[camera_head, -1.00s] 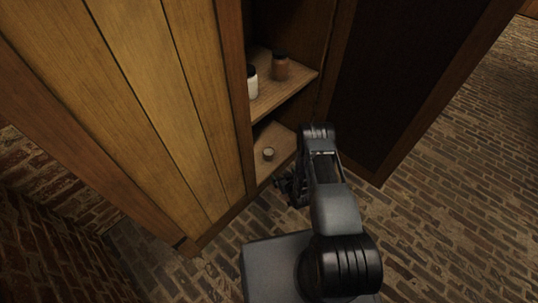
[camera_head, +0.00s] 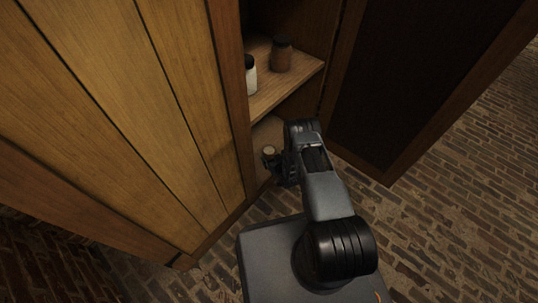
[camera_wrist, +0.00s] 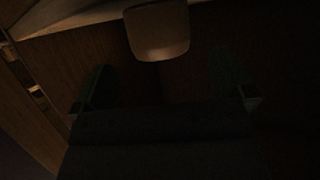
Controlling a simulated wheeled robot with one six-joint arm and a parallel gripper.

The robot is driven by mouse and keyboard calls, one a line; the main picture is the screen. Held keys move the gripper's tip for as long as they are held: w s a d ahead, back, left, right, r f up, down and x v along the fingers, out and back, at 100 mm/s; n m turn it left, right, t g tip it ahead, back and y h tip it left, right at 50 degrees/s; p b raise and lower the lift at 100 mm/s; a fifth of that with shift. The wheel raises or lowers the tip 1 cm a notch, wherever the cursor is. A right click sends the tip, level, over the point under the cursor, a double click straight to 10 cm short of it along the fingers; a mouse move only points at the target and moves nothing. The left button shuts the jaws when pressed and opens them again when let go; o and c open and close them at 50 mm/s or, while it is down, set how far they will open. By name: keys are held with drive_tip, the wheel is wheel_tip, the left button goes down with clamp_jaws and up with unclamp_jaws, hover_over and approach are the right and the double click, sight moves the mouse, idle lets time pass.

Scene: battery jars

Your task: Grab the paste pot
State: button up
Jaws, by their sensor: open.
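A small pale pot (camera_head: 269,150), which looks like the paste pot, is on the cabinet's lower shelf, partly hidden by my gripper. In the wrist view the pale, rounded pot (camera_wrist: 158,32) shows at the top centre, cut off by the frame edge. My gripper (camera_wrist: 163,78) is open, with one dark finger on each side of the picture. The pot lies ahead of the space between the fingers, and nothing is held. In the head view my gripper (camera_head: 272,163) is at the lower shelf, close by the pot.
The upper shelf (camera_head: 285,89) holds a white jar with a dark lid (camera_head: 250,76) and a brown jar (camera_head: 281,56). A wooden door or panel (camera_head: 165,110) stands left of the opening, a dark one (camera_head: 410,85) right. Brick floor (camera_head: 450,210) is clear at right.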

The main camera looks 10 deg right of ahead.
sight(271, 153)
drive_tip(key=b+x, duration=0.3)
drive_tip(key=x, duration=0.1)
drive_tip(key=shift+w+f, duration=0.2)
drive_tip(key=shift+f, duration=0.05)
drive_tip(key=shift+w, duration=0.4)
drive_tip(key=shift+c, duration=0.3)
drive_tip(key=c, duration=1)
drive_tip(key=shift+c, duration=0.5)
drive_tip(key=shift+r, duration=0.15)
